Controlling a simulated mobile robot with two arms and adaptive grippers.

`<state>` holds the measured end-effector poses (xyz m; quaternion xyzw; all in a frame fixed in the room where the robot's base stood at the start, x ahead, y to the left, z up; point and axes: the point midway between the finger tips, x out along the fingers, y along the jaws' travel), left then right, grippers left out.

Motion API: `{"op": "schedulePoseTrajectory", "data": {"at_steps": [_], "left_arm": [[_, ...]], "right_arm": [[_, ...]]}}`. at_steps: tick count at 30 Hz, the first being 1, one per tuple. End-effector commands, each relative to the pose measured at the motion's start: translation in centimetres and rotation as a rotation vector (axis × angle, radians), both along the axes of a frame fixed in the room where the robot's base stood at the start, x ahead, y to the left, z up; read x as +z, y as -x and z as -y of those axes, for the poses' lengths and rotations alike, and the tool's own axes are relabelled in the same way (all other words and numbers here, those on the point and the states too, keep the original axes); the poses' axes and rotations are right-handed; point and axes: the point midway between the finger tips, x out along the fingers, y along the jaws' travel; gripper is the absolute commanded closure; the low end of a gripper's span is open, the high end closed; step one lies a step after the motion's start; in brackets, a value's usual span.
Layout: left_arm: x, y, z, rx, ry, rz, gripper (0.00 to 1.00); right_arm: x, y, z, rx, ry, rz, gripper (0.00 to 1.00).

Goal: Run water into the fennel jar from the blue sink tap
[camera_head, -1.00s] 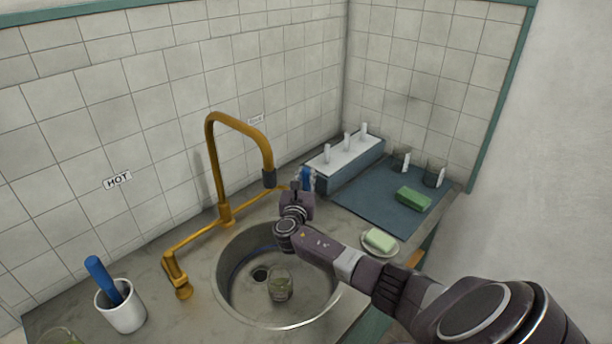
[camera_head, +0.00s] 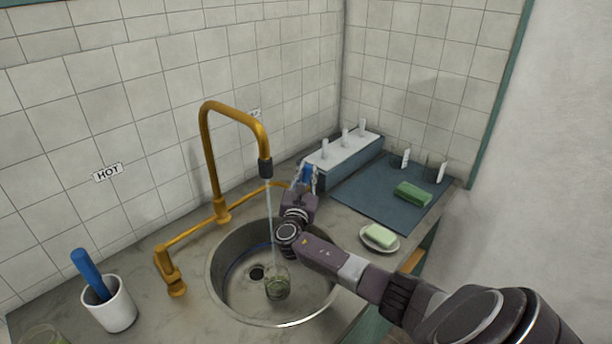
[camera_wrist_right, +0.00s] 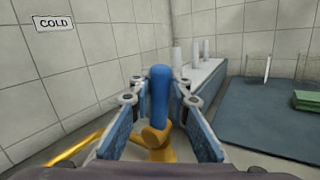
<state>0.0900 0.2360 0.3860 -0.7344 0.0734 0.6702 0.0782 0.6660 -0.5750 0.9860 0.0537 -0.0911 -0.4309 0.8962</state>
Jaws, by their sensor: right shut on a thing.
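The brass gooseneck tap (camera_head: 205,155) stands behind the round metal sink (camera_head: 225,290). A thin stream of water (camera_head: 270,220) falls from its dark nozzle to the glass jar. The greenish glass jar (camera_head: 277,289) stands upright on the sink floor near the drain; no label can be read on it. My right gripper (camera_head: 306,176) is shut on the blue tap handle (camera_wrist_right: 160,92), at the right end of the brass pipe. In the right wrist view the handle stands upright between the two fingers. My left gripper is not in view.
A white cup (camera_head: 112,310) with a blue-handled tool stands left of the sink. A soap dish (camera_head: 380,247), a dark mat (camera_head: 365,195) with a green sponge (camera_head: 412,194), and a pegged rack (camera_head: 340,160) lie to the right. HOT (camera_head: 108,172) and COLD (camera_wrist_right: 54,23) signs mark the wall.

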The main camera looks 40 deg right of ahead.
Motion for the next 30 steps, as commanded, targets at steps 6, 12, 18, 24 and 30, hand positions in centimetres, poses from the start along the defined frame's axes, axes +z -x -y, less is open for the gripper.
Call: {"op": "schedulePoseTrajectory", "data": {"at_steps": [6, 12, 18, 24, 30], "left_arm": [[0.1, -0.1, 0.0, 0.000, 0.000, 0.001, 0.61], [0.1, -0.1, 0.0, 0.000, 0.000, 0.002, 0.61], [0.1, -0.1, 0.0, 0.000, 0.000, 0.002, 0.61], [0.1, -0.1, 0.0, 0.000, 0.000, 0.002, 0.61], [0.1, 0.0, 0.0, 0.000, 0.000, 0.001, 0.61]], "right_arm": [[0.0, 0.0, 0.0, 0.000, 0.000, -0.003, 1.00], [0.0, 0.0, 0.0, 0.000, 0.000, -0.003, 0.65], [0.0, 0.0, 0.0, 0.000, 0.000, -0.003, 0.65], [-0.2, 0.6, -0.8, 0.001, 0.000, -0.003, 0.65], [-0.7, 2.6, -3.5, 0.004, -0.002, -0.003, 0.65]]}}
